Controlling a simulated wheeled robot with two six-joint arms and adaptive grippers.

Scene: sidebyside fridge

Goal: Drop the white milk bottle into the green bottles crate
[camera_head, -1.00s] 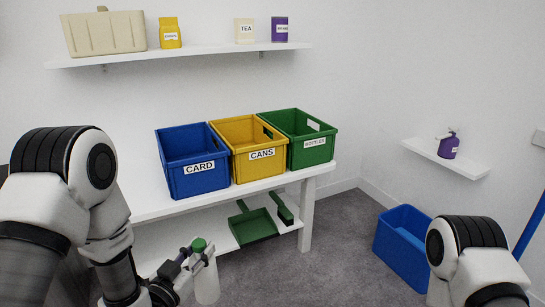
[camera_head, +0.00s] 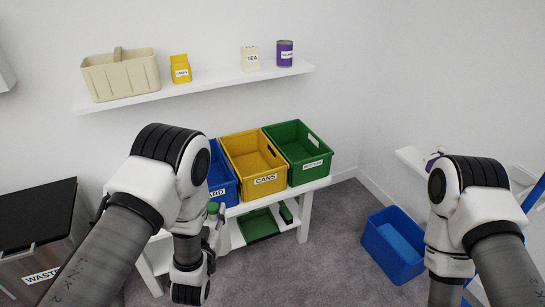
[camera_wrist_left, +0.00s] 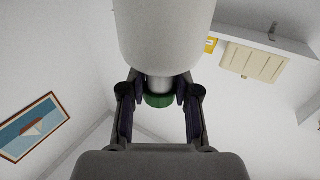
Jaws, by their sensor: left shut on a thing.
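The white milk bottle (camera_wrist_left: 167,38) with a green cap (camera_wrist_left: 158,100) is in my left gripper (camera_wrist_left: 160,88), whose fingers are shut around its neck in the left wrist view. In the head view its green cap (camera_head: 213,207) shows beside my left arm, in front of the blue crate; the arm hides most of the gripper and bottle. The green bottles crate (camera_head: 312,172) stands at the right end of the row on the white table, to the right of the held bottle. My right arm shows, but its gripper is not in view.
The yellow cans crate (camera_head: 266,179) stands between the green crate and the blue card crate (camera_head: 232,192), which my left arm partly covers. A shelf (camera_head: 200,88) hangs above. A blue bin (camera_head: 393,262) stands on the floor at right, a waste bin (camera_head: 40,220) at left.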

